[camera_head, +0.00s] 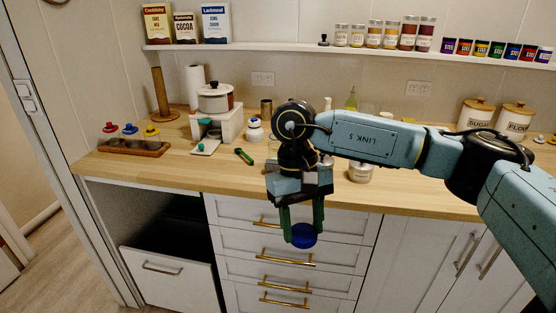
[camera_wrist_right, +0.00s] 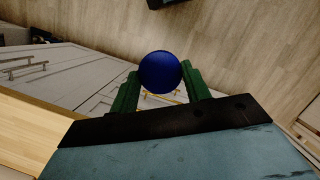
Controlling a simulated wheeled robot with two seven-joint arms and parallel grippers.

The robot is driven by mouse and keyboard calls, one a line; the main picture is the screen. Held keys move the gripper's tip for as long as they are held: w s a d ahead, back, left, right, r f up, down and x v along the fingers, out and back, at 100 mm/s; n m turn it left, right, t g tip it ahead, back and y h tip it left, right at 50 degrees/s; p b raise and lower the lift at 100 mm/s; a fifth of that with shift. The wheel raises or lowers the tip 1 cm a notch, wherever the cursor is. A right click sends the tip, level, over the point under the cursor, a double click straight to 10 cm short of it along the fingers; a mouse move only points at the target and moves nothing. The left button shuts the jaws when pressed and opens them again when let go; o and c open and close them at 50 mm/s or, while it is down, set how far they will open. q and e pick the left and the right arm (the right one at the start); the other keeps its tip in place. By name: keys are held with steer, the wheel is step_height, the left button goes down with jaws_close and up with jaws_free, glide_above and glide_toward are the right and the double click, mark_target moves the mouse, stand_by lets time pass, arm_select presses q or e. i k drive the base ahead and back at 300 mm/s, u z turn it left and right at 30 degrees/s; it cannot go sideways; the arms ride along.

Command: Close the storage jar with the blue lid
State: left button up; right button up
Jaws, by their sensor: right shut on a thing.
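My right gripper (camera_head: 303,228) hangs pointing down in front of the drawers, beyond the counter's front edge. Its green fingers are shut on the round blue lid (camera_head: 302,236). The blue lid (camera_wrist_right: 160,72) also shows between the fingertips in the right wrist view, with floor beyond it. A small jar (camera_head: 360,173) stands on the counter near the front edge, right of my right wrist. I cannot tell whether it is the storage jar or whether it is open. My right arm hides part of the counter behind it. My left gripper is not in view.
Spice jars stand on the shelf (camera_head: 290,46).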

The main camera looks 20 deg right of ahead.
mark_target(271, 164)
steer(key=z, duration=0.5)
steer(key=i, duration=0.45)
steer(key=z, duration=0.6)
steer(key=i, duration=0.95)
steer(key=u, duration=0.65)
